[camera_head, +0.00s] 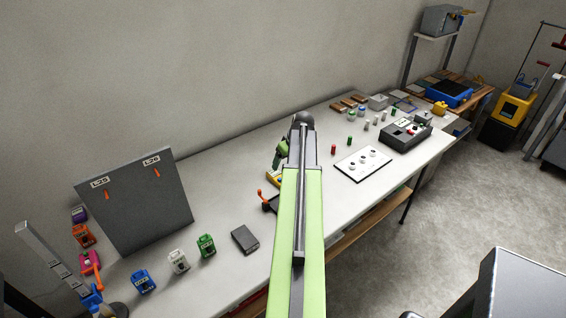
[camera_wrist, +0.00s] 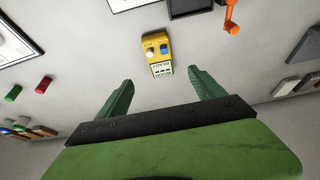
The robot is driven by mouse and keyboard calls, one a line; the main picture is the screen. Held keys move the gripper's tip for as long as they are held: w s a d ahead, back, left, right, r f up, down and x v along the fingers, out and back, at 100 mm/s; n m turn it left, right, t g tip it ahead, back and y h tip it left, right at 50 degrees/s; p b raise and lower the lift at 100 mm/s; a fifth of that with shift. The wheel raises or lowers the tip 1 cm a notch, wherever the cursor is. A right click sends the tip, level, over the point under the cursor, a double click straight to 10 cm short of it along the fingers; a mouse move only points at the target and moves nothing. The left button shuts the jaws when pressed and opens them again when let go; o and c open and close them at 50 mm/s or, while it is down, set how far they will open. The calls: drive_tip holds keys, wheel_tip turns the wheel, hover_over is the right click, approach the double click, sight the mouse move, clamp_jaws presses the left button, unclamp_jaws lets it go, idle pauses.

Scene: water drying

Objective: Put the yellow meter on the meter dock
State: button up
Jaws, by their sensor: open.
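The yellow meter (camera_wrist: 158,48) lies on the bench top in the wrist view, with a white label, a blue patch and a light round knob. In the head view only a small part of it (camera_head: 272,177) shows beside my arm. My gripper (camera_wrist: 158,84) is open and empty, its two green fingers apart with the meter just beyond the gap between them. In the head view my gripper (camera_head: 281,152) is partly hidden by my arm. A dark tray-like piece (camera_wrist: 190,8) with an orange lever (camera_wrist: 231,18) lies near the meter; I cannot tell if it is the meter dock.
A white panel with round parts (camera_head: 363,163) and small red (camera_head: 333,149) and green cylinders lie right of my arm. A dark flat box (camera_head: 245,239), a green meter (camera_head: 206,245) and a grey upright board (camera_head: 134,201) stand to the left. Bare bench surrounds the yellow meter.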

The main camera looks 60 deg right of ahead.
drive_tip(key=a+p+v, duration=0.1)
drive_tip(key=p+v, duration=0.3)
drive_tip(key=v, duration=0.2)
drive_tip(key=b, duration=1.2)
hover_over(279, 176)
drive_tip(key=s+a, duration=0.2)
drive_tip(key=s, duration=0.1)
wheel_tip(279, 176, down, 12)
drive_tip(key=shift+w+d+f, duration=0.15)
drive_tip(key=shift+w+f, duration=0.05)
drive_tip(key=shift+w, duration=0.1)
drive_tip(key=b+x, duration=0.4)
drive_tip(key=x, duration=0.1)
drive_tip(key=shift+w+d+b, duration=0.15)
drive_tip(key=shift+d+b, duration=0.15)
drive_tip(key=shift+d, duration=0.1)
drive_tip(key=shift+r, duration=0.2)
drive_tip(key=shift+c, duration=0.2)
clamp_jaws()
